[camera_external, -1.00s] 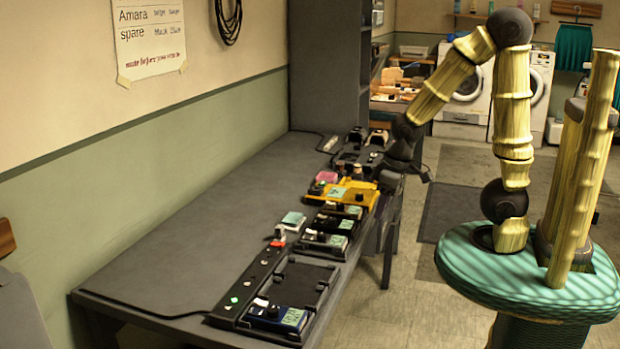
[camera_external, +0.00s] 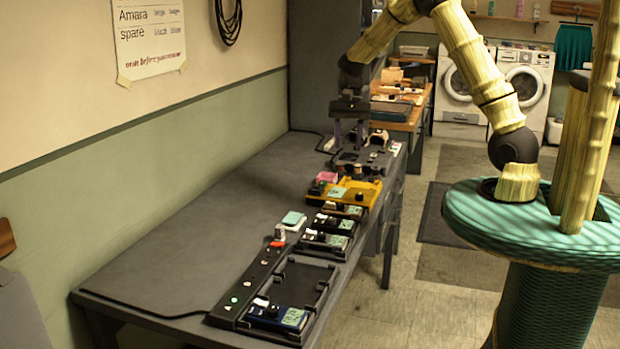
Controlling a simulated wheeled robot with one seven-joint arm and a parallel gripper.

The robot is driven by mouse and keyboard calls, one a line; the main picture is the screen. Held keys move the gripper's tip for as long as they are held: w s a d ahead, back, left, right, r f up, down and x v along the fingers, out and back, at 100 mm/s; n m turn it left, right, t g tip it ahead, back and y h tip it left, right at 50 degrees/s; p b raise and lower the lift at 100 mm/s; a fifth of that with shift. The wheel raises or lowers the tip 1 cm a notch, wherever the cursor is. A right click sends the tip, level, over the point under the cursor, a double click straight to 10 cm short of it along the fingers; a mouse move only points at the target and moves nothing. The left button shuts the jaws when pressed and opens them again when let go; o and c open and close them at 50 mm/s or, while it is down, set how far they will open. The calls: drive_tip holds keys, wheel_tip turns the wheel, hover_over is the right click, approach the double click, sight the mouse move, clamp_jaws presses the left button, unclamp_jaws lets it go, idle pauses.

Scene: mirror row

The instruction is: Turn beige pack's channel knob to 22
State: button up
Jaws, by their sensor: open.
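My gripper (camera_external: 348,144) is over the far end of the dark table (camera_external: 190,235). Its two fingers point down and stand apart, with nothing seen between them. Below and beside it is a dark dock (camera_external: 367,163) with small pale and dark parts. I cannot tell whether the fingers touch anything.
Along the table's right edge stand a yellow dock (camera_external: 366,193), black packs with green labels (camera_external: 324,243) and a blue pack (camera_external: 278,315). A power strip (camera_external: 250,285) with lit green and red switches lies beside them. The table's left half is clear. A dark cabinet stands behind.

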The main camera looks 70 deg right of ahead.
sight(341, 204)
drive_tip(key=d+m, duration=0.1)
drive_tip(key=w+d+m+y, duration=0.1)
drive_tip(key=d, duration=0.2)
drive_tip(key=shift+w+d+f+m, duration=0.2)
drive_tip(key=shift+w+f+m, duration=0.15)
drive_tip(key=shift+w+m, duration=0.05)
drive_tip(key=x, duration=0.8)
drive_tip(key=p+x, duration=0.1)
drive_tip(key=x, duration=0.8)
drive_tip(key=shift+a+f, duration=0.15)
drive_tip(key=shift+a, duration=0.15)
clamp_jaws()
